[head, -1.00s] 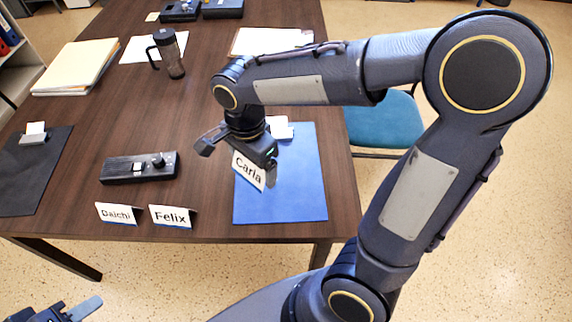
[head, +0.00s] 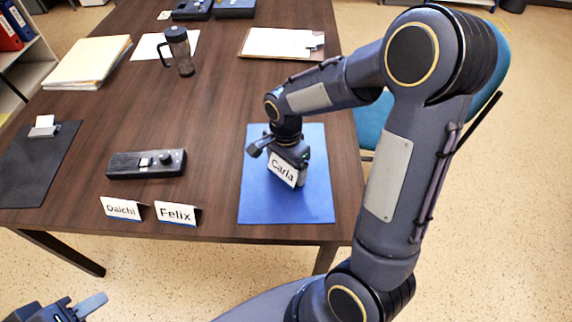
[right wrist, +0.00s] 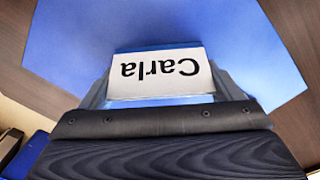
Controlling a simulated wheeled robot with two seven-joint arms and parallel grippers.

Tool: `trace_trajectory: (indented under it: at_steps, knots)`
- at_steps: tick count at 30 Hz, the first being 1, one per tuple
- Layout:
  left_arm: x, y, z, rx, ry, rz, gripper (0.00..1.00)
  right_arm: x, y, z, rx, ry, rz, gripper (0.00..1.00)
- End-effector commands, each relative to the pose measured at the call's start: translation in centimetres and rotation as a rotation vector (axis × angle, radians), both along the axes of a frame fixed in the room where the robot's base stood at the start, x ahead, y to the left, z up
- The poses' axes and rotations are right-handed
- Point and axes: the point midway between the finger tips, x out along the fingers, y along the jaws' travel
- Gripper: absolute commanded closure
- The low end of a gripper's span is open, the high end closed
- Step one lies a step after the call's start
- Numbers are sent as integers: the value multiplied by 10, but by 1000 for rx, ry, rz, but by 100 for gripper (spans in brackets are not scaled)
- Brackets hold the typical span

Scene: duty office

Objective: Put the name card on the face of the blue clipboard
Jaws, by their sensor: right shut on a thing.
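The white name card reading "Carla" (head: 284,170) is held tilted in my right gripper (head: 287,178), over the blue clipboard (head: 315,200). In the right wrist view the card (right wrist: 160,72) sits between the fingers, upside down, with the blue clipboard (right wrist: 240,40) behind it. I cannot tell whether the card touches the board. My right arm covers the clipboard's upper part. Two other cards, "Daichi" (head: 122,209) and "Felix" (head: 177,213), stand near the table's front edge. My left gripper (head: 75,309) is at the bottom left, apart from the table; only part of it shows.
A black control box (head: 147,164) lies left of the blue clipboard. A black clipboard (head: 35,175) is at the far left.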

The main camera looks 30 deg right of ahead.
Motion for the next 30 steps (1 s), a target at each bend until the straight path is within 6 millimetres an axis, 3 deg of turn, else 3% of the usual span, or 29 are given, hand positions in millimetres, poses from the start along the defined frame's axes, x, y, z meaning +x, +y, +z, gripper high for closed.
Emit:
trace_trajectory:
  at_steps: [8,9,12,23,30]
  knots:
    - [0,0,-3,0,0,0,64,0,0,-4,0,0,0,36]
    - [0,0,-3,0,0,0,64,0,0,-4,0,0,0,13]
    - [0,0,-2,0,0,0,64,0,0,-3,0,0,0,0]
    - [0,0,2,0,0,0,64,1,0,8,0,-3,0,0]
    - [0,0,11,0,0,0,64,1,0,56,0,-6,1,0]
